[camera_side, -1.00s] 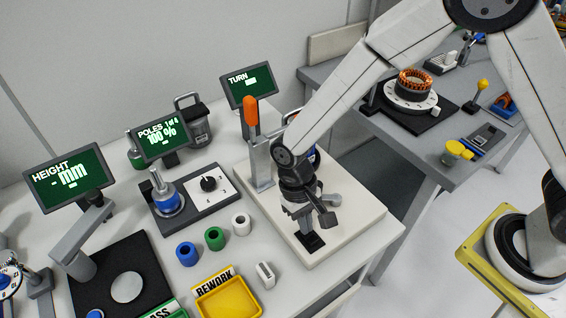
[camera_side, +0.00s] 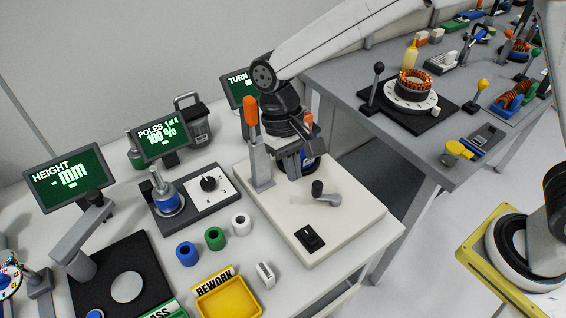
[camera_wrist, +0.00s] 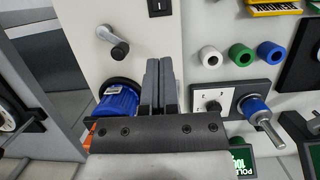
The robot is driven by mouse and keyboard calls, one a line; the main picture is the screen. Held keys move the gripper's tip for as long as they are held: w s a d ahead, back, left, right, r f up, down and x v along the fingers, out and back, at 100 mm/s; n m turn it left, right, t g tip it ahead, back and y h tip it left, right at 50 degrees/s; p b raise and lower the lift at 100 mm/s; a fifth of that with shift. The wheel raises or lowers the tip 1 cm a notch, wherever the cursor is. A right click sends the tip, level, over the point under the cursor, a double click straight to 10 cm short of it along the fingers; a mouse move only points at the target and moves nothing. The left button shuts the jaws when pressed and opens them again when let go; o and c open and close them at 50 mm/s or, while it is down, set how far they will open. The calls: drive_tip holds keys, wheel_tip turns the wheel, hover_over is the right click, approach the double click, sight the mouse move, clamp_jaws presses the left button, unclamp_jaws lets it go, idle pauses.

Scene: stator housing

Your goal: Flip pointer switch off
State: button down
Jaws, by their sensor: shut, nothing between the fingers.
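In the wrist view this switch (camera_wrist: 159,7) is partly cut off at the top edge. A black pointer knob (camera_side: 208,183) sits on a white plate left of the base; it also shows in the wrist view (camera_wrist: 213,106). I cannot read the off position of either. My gripper (camera_side: 292,172) is shut and empty, raised above the rear of the base, behind and apart from the rocker switch. Its two fingers (camera_wrist: 160,66) lie close together in the wrist view.
A crank handle (camera_side: 318,190) stands on the base in front of my gripper. An orange-handled lever (camera_side: 252,120) rises just left of it. A blue part (camera_wrist: 118,102) is beside my fingers. The base's front right is clear.

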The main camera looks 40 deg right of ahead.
sight(313, 238)
drive_tip(key=shift+r, duration=0.1)
idle(0.3)
drive_tip(key=shift+s+d+r+g, duration=0.15)
drive_tip(key=shift+s+g, duration=0.25)
drive_tip(key=shift+s, duration=0.2)
drive_tip(key=x, duration=1.4)
idle(0.4)
drive_tip(key=shift+s+f+t, duration=0.25)
drive_tip(key=shift+t, duration=0.15)
drive_tip(key=shift+w+f, duration=0.1)
drive_tip(key=shift+w, duration=0.1)
